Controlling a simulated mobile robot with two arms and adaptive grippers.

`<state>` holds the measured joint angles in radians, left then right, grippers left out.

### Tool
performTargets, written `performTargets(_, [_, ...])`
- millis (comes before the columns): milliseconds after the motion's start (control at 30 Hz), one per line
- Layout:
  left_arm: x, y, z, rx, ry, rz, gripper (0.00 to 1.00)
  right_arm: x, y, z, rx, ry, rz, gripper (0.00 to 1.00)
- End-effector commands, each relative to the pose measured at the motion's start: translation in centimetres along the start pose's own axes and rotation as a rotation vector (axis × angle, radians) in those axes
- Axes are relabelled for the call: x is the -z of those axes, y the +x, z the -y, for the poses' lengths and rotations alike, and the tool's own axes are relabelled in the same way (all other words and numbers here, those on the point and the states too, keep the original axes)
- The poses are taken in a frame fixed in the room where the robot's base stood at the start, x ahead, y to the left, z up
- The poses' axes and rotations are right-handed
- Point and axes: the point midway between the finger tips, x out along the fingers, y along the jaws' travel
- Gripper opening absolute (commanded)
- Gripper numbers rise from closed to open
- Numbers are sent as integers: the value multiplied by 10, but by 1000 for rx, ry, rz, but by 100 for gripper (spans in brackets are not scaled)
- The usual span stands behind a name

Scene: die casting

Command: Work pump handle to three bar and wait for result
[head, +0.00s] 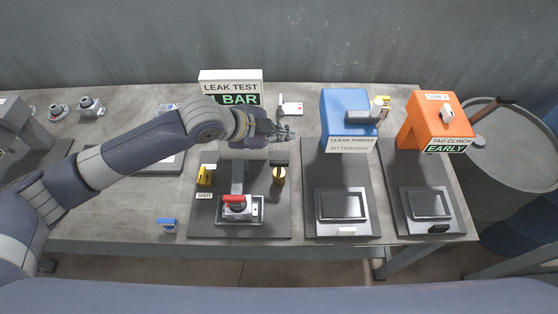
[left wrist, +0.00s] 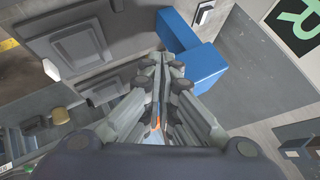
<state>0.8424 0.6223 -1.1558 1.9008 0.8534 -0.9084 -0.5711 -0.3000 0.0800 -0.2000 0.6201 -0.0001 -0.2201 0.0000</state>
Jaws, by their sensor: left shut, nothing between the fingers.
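The leak test station (head: 230,77) stands at the middle of the table, with a white "LEAK TEST" sign over a green display reading "BAR"; my arm partly covers the figure before it. On its dark base are a red-topped clamp (head: 234,200), a yellow lever (head: 205,175) above a "SHUT" label (head: 204,196), and a small yellow knob (head: 279,176). My left gripper (head: 286,133) is shut and empty, held in front of the station's upper part. Its closed fingers (left wrist: 167,95) fill the middle of the left wrist view. I cannot make out the pump handle for certain. My right gripper is not in view.
Right of the station stand a blue "CLEAN THREAD" machine (head: 346,101) and an orange "TAG CLINCH" machine (head: 436,117) showing "EARLY". A small blue block (head: 167,225) lies near the table's front edge. A barrel (head: 510,150) stands beyond the right end.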

Motion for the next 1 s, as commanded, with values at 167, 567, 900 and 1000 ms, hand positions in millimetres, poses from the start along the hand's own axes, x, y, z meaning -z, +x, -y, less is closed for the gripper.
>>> performTargets(167, [-7, 9, -7, 0, 0, 0, 0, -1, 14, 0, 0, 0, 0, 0])
performTargets(567, [-31, 43, -31, 0, 0, 0, 0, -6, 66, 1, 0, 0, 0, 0])
performTargets(900, [-44, 60, -44, 0, -1, 0, 0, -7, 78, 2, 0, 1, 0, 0])
performTargets(1000, [-44, 61, -44, 0, 0, 0, 0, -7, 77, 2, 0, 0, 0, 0])
